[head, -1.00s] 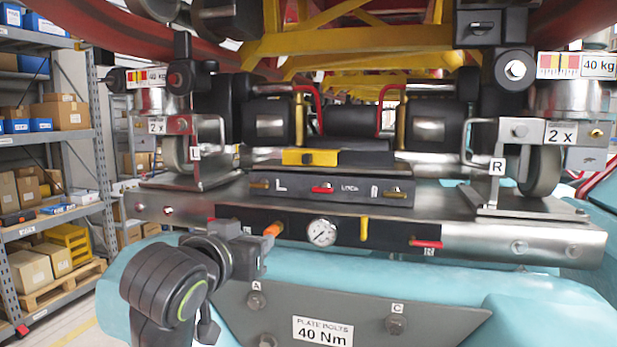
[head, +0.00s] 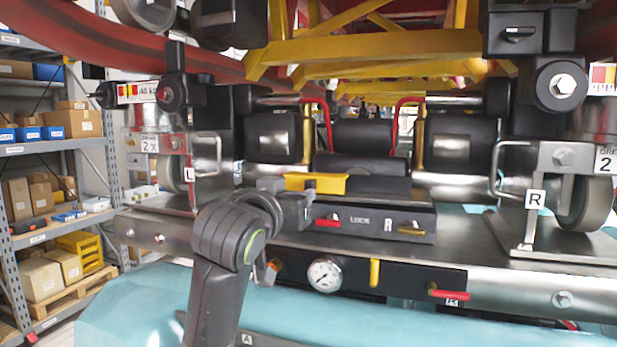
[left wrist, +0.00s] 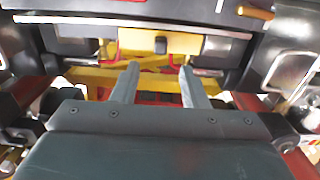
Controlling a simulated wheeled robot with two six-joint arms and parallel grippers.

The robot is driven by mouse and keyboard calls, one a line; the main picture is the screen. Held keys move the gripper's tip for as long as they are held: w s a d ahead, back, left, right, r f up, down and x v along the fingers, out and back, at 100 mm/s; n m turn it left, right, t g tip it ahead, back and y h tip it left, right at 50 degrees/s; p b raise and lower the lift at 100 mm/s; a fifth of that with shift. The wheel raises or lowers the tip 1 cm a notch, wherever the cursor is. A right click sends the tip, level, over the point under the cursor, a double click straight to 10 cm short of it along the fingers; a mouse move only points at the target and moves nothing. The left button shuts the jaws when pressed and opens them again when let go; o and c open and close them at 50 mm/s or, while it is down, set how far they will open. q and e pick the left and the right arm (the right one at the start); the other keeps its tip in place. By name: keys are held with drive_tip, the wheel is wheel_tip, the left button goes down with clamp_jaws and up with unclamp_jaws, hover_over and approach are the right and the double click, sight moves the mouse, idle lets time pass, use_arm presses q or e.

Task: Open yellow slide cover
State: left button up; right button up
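The yellow slide cover (head: 322,182) sits on top of the black panel block in the middle of the head view. In the left wrist view the yellow cover (left wrist: 185,44) shows beyond the fingers, with a dark knob (left wrist: 161,45) on it. My left gripper (head: 306,200) is at the cover's left front part in the head view. In the left wrist view its two fingers (left wrist: 158,70) are apart, with nothing between them, pointing at the cover. I cannot tell whether they touch it. My arm hides part of the panel's left side. My right gripper is not in view.
The panel (head: 375,219) carries red and brass levers below the cover. A lower strip holds a gauge (head: 325,274), a yellow lever (head: 375,272) and a red lever (head: 449,294). Wheel brackets stand at both sides; yellow framework (head: 390,67) hangs above. Shelving stands at left.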

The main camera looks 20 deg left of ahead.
sight(309, 185)
use_arm(q)
drive_tip(key=w+p, duration=0.1)
drive_tip(key=w, duration=0.2)
drive_tip(key=shift+w+r, duration=0.2)
drive_tip(key=w+p, duration=0.2)
drive_tip(key=w, duration=0.2)
drive_tip(key=shift+d, duration=0.1)
drive_tip(key=shift+w+f, duration=0.15)
drive_tip(key=shift+w, duration=0.2)
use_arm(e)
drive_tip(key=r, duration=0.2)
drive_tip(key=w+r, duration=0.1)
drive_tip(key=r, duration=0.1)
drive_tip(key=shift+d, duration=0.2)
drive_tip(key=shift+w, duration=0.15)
use_arm(q)
clamp_jaws()
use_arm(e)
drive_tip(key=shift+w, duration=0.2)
